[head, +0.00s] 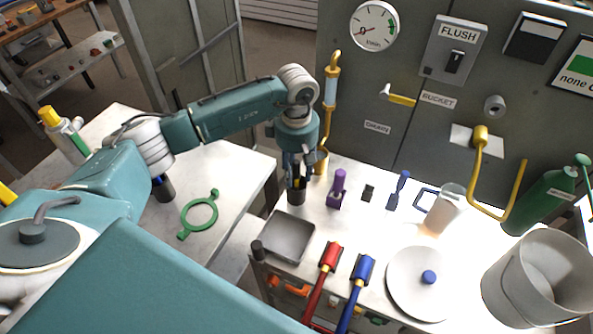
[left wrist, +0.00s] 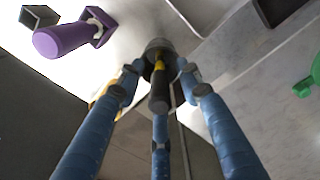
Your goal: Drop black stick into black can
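The black can (head: 296,196) stands on the bench near the back panel. In the left wrist view its dark rim (left wrist: 158,45) shows beyond the fingers. The black stick (left wrist: 158,95) has a dark rounded handle and a yellow band. Its far end points into the can mouth; how deep it reaches is hidden. My left gripper (head: 299,169) is right above the can. In the left wrist view its blue fingers (left wrist: 160,72) surround the stick, with gaps visible at the two side fingers. Contact of the lower finger is unclear. My right gripper is not in view.
A purple piece (head: 338,190) stands close to the right of the can. A grey tray (head: 288,236) lies in front, with red (head: 328,257) and blue (head: 362,269) handled tools beside it. A yellow-fitted pipe (head: 331,88) rises behind. A green ring (head: 200,214) lies left.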

